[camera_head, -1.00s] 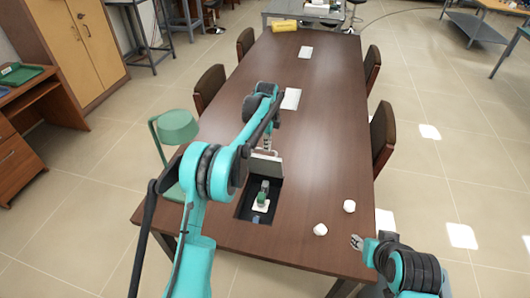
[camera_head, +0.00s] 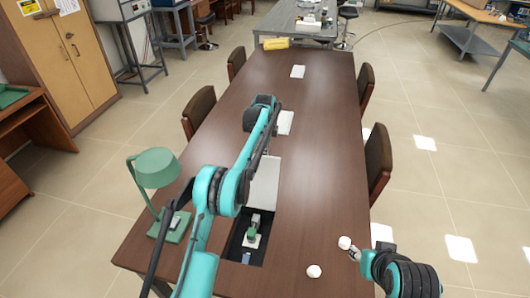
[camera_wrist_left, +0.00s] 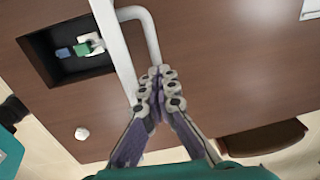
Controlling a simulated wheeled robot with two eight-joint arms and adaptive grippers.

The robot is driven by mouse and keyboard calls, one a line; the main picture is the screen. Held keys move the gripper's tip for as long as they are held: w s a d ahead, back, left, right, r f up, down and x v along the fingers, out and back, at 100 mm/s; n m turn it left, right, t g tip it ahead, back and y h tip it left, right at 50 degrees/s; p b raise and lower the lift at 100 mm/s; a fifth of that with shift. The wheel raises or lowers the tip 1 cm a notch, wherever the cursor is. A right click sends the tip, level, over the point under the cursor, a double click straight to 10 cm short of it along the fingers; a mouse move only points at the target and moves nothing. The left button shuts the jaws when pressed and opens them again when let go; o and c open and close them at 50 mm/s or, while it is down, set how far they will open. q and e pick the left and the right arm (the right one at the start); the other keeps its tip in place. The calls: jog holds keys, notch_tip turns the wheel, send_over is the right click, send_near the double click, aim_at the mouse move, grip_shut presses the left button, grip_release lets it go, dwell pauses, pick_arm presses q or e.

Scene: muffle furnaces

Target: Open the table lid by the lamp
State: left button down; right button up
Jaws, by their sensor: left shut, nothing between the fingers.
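The green lamp (camera_head: 155,168) stands on the near left corner of the brown table (camera_head: 318,150). Right of it is a dark square opening (camera_head: 237,243) with a small green and white device (camera_head: 252,234) inside. The pale lid (camera_head: 265,183) is raised at the opening's far edge. In the left wrist view the lid (camera_wrist_left: 113,42) shows as a thin white strip, with its bent handle (camera_wrist_left: 151,30) beside it. My left gripper (camera_wrist_left: 162,75) is shut and empty, its fingertips at the handle's end; whether they touch is unclear. My right gripper (camera_head: 353,254) is at the table's right edge.
Two white lumps (camera_head: 314,271) (camera_head: 345,242) lie at the near right of the table, one close to my right gripper. White sheets (camera_head: 285,123) (camera_head: 298,72) and a yellow object (camera_head: 276,43) lie farther back. Chairs (camera_head: 378,163) (camera_head: 199,111) line both sides.

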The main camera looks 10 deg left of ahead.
pick_arm(q)
jog(key=shift+s+d+f, duration=0.1)
jog(key=shift+d+f, duration=0.05)
jog(key=shift+f, duration=0.4)
jog(key=shift+d+f, duration=0.15)
jog(key=shift+f, duration=0.35)
pick_arm(e)
jog(key=shift+f, duration=0.15)
pick_arm(q)
jog(key=c, duration=2.2)
grip_release()
jog(key=o, duration=0.5)
jog(key=shift+o, duration=0.5)
jog(key=r, duration=0.2)
jog(key=w+r, duration=0.1)
jog(key=r, duration=0.1)
jog(key=shift+w, duration=0.1)
notch_tip(320, 180, up, 10)
jog(key=s, duration=0.2)
jog(key=shift+a, duration=0.3)
pick_arm(e)
jog(key=shift+w+f, duration=0.1)
jog(key=shift+w, duration=0.75)
pick_arm(q)
jog(key=shift+w, duration=0.1)
